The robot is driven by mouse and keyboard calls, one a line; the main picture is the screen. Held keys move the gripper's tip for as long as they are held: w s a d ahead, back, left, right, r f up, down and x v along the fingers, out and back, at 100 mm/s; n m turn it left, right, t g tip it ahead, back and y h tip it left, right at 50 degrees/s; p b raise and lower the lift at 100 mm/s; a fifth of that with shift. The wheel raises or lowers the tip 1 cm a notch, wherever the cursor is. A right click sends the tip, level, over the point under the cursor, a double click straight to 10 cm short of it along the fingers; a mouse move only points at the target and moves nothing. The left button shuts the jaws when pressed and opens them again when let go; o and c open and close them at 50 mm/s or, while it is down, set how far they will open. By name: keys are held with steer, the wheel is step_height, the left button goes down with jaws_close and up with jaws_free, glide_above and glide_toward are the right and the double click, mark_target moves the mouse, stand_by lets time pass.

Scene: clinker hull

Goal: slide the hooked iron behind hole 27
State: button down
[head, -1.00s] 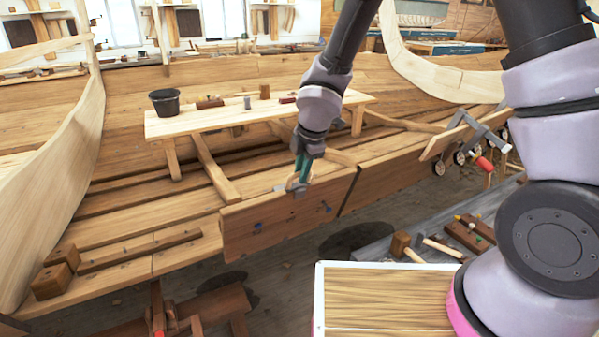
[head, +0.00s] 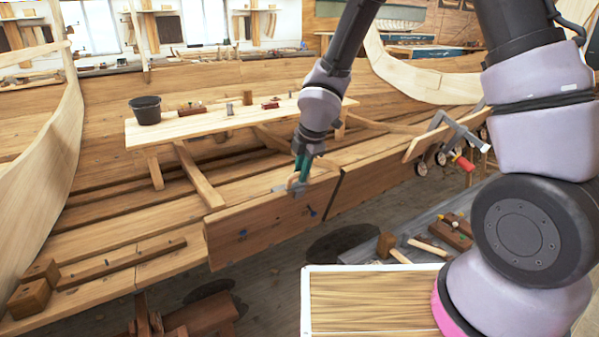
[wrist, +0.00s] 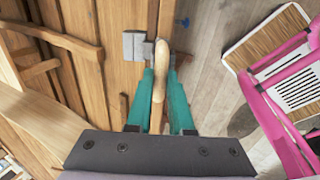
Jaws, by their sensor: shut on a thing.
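My gripper (head: 301,172) has teal fingers, shut on the pale wooden handle of the hooked iron (wrist: 159,75). In the wrist view my gripper (wrist: 161,95) has the handle between its fingers. The iron's grey metal part (wrist: 135,45) lies to the left of the handle, over the wood; it also shows in the head view (head: 281,188). The iron is at the top edge of the outer plank (head: 260,222). Blue fasteners show on the plank's face, one left (head: 243,233) and one right (head: 311,211) of the iron. No hole number is readable. I cannot tell whether the metal touches the plank.
A bench (head: 205,122) with a black bucket (head: 146,110) stands inside the hull. A grey clamp (head: 452,127) sits on the planking to the right. A mallet (head: 391,246) and other tools lie on a low surface. A wood-topped panel (head: 370,298) is in front.

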steer(key=shift+w+d, duration=0.5)
steer(key=shift+d, duration=0.25)
steer(key=shift+w+d, duration=0.55)
steer(key=shift+d, duration=0.25)
steer(key=shift+w+d, duration=0.5)
steer(key=shift+d, duration=0.25)
steer(key=shift+r, duration=0.1)
steer(key=c, duration=0.7)
jaws_free()
steer(key=shift+s, duration=0.1)
steer(key=shift+r, duration=4)
